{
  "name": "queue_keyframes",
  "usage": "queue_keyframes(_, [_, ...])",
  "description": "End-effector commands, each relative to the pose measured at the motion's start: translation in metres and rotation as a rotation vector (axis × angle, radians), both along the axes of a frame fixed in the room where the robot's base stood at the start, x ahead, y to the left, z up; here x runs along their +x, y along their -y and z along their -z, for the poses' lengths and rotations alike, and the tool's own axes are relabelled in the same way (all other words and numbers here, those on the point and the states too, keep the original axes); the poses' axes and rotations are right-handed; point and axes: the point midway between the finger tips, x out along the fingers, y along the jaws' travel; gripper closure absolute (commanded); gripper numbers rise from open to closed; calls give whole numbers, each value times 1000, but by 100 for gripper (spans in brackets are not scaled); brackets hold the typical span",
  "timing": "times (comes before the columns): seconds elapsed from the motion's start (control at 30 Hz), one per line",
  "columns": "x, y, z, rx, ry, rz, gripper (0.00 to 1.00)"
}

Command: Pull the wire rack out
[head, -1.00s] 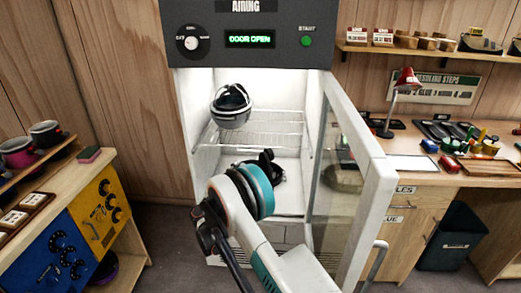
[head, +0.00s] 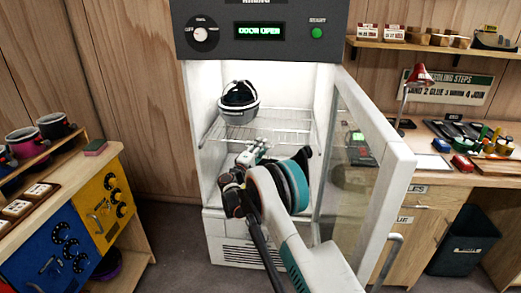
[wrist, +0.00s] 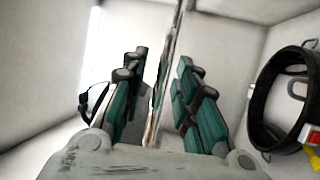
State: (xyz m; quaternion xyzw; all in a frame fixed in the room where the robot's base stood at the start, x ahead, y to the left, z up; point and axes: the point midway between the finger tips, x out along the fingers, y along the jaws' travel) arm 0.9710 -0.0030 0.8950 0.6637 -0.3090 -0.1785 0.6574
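The wire rack (head: 283,139) is inside the open white cabinet, with a grey and black helmet (head: 238,103) standing on its left part. My gripper (head: 253,153) is at the rack's front edge, partly hidden by my own arm in the head view. In the wrist view the rack (wrist: 167,75) shows nearly edge-on, as a thin upright line between my teal fingers (wrist: 160,105). The fingers are apart, with a gap on both sides of the rack. Whether the rack touches the palm is hidden.
The glass door (head: 362,165) stands open to the right, close to my arm. The cabinet's left wall (head: 203,150) bounds the other side. A black ring-shaped item (wrist: 285,100) is at the right in the wrist view. A side bench (head: 95,165) stands at the left.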

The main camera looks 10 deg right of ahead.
Motion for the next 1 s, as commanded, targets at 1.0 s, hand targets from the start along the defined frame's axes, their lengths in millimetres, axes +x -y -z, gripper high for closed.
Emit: queue_keyframes(1.0, [-51,-20,-2,1,3,-3,100])
